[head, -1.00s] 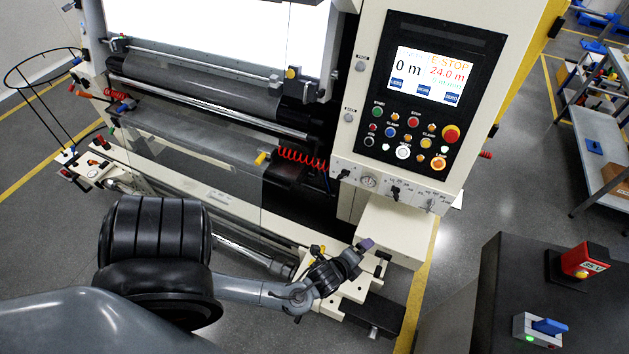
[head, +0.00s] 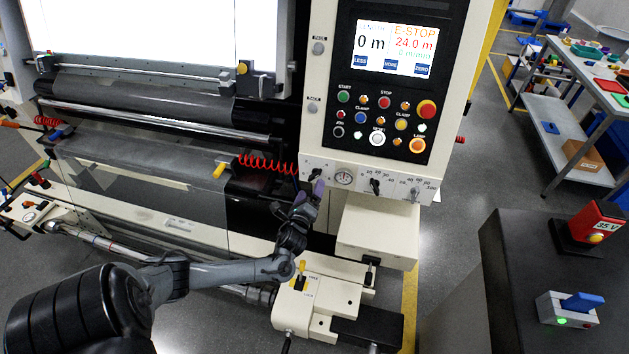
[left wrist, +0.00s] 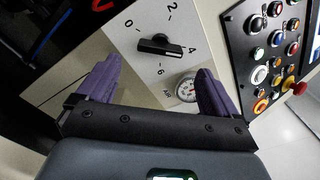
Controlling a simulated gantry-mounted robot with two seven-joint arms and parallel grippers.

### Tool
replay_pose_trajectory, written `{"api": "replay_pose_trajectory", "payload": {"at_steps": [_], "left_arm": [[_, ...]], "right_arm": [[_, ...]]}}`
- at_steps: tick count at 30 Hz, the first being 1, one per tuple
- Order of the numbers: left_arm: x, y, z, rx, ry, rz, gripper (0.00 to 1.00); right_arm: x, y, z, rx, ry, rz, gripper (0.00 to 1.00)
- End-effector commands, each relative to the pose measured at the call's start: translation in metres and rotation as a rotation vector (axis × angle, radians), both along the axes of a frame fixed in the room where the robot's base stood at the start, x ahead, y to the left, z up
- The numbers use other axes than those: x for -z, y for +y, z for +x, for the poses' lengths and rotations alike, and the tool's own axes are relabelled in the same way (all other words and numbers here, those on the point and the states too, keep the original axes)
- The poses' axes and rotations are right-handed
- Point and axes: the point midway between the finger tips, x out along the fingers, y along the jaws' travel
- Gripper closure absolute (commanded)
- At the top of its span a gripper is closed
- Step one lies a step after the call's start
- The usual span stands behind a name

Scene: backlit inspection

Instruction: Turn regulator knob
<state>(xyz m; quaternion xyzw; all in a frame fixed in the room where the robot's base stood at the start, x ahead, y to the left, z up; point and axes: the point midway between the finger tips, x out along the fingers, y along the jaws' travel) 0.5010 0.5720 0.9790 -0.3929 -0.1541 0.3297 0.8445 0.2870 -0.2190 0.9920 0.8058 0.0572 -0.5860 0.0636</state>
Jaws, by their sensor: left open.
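The regulator knob is a black bar-shaped knob on a white panel with a printed scale; it shows clearly in the left wrist view (left wrist: 160,46), beside a small round gauge (left wrist: 187,88). In the head view the knob (head: 316,173) is small, just left of the gauge (head: 343,177). My left gripper (head: 317,190) is just below the knob in the head view. In the left wrist view its two purple fingers (left wrist: 157,85) are wide apart with nothing between them, and the knob lies beyond the gap. My right gripper is not in view.
Two more knobs (head: 375,187) sit right of the gauge. Above is a black control panel (head: 355,107) with several buttons and a screen reading E-STOP. A red coiled hose (head: 268,162) hangs left of the gripper. A cream box (head: 375,235) juts out below the panel.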

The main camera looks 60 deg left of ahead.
Motion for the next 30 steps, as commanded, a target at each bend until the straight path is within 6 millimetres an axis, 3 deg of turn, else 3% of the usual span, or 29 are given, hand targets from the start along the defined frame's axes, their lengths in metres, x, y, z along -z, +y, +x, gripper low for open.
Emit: {"api": "replay_pose_trajectory", "payload": {"at_steps": [12, 26, 30], "left_arm": [[0.0, 0.039, 0.042, 0.0, -0.002, 0.0, 0.06], [0.0, 0.044, 0.048, 0.0, 0.0, -0.002, 0.06], [0.0, 0.044, 0.048, 0.0, 0.0, -0.002, 0.28]], "right_arm": [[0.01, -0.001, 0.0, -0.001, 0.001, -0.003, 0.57], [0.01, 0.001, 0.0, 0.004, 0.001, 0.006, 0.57], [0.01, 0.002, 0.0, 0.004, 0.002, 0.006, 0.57]]}}
